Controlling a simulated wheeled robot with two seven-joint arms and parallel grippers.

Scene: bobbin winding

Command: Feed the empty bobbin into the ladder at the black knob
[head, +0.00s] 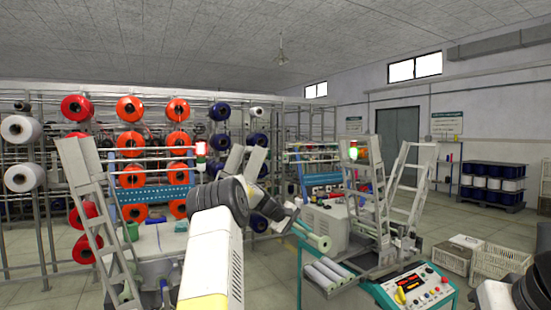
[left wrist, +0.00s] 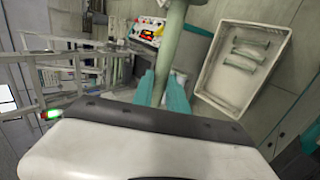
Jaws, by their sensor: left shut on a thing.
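My left gripper (head: 288,217) is shut on a pale green tube, the empty bobbin (head: 312,235), in the middle of the head view. The bobbin also shows in the left wrist view (left wrist: 172,45), running up out of the top edge; its far end is cut off there. It is in the air, clear of the ladders. A pair of grey metal ladders stands right of the gripper: a near one (head: 366,190) and one leaning the other way (head: 420,186). I cannot make out a black knob on either. My right gripper is out of view; only part of my right arm shows bottom right.
A control panel (head: 413,287) with a yellow knob sits below the ladders. Pale tubes (head: 325,273) lie at the machine's front. Another ladder (head: 92,205) stands at left. In the left wrist view, a white tray (left wrist: 206,75) holds green tubes. Crates (head: 492,264) stand right.

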